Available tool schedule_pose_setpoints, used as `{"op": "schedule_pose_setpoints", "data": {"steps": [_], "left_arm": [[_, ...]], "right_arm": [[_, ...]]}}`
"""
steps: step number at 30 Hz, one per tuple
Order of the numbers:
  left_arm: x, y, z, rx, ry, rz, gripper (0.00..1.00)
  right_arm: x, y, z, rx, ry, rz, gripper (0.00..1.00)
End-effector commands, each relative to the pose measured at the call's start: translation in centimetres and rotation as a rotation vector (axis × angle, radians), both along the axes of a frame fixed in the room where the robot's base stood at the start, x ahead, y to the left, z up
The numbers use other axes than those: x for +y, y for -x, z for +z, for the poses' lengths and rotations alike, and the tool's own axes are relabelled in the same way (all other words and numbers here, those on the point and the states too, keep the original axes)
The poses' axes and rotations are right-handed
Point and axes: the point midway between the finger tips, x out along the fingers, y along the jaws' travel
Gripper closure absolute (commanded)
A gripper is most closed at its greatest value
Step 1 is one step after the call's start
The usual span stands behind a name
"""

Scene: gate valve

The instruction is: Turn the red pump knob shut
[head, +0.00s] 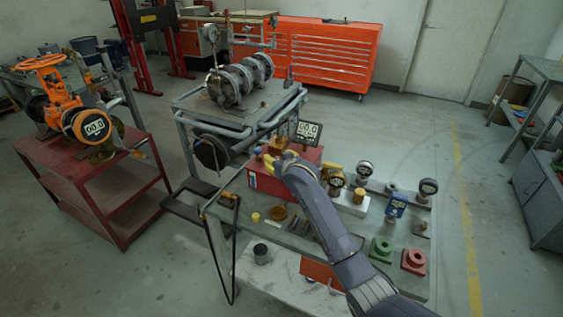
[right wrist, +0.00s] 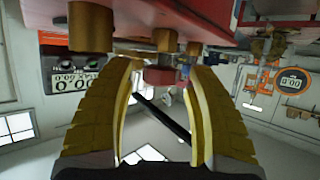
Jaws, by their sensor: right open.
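The red pump (head: 262,183) is a red box on the grey bench, with brass fittings on top. In the right wrist view, which looks upside down, the red pump knob (right wrist: 161,77) sits below a brass fitting on the pump's edge. My right gripper (head: 282,160) is at the top of the pump in the head view. In the wrist view its yellow fingers (right wrist: 162,68) are spread on either side of the knob, with a gap visible. I cannot tell whether either finger touches it. In the head view the gripper hides the knob. My left gripper is not in view.
A digital display (head: 308,131) stands behind the pump. Gauges (head: 366,168), a green block (head: 381,248) and a red block (head: 414,260) are on the right of the bench. An orange valve (head: 60,92) stands on a red cart at left.

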Motion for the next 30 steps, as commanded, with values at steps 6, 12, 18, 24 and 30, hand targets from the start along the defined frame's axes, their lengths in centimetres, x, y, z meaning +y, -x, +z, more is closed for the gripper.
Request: {"op": "schedule_pose_setpoints", "data": {"steps": [6,12,18,24,30], "left_arm": [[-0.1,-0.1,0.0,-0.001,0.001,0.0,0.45],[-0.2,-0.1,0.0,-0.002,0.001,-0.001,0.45],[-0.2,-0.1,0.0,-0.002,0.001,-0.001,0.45],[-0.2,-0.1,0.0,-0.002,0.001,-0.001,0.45],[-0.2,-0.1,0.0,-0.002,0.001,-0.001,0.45]], "right_arm": [[-0.5,1.7,0.6,0.0,-0.001,0.0,0.45],[-1.4,4.4,1.9,-0.001,-0.003,0.0,0.45],[-2.2,7.1,3.0,-0.001,-0.003,0.0,0.45],[-2.8,9.1,3.9,0.0,-0.001,0.001,0.45],[-3.2,10.2,4.4,0.001,0.0,0.0,0.45]]}}
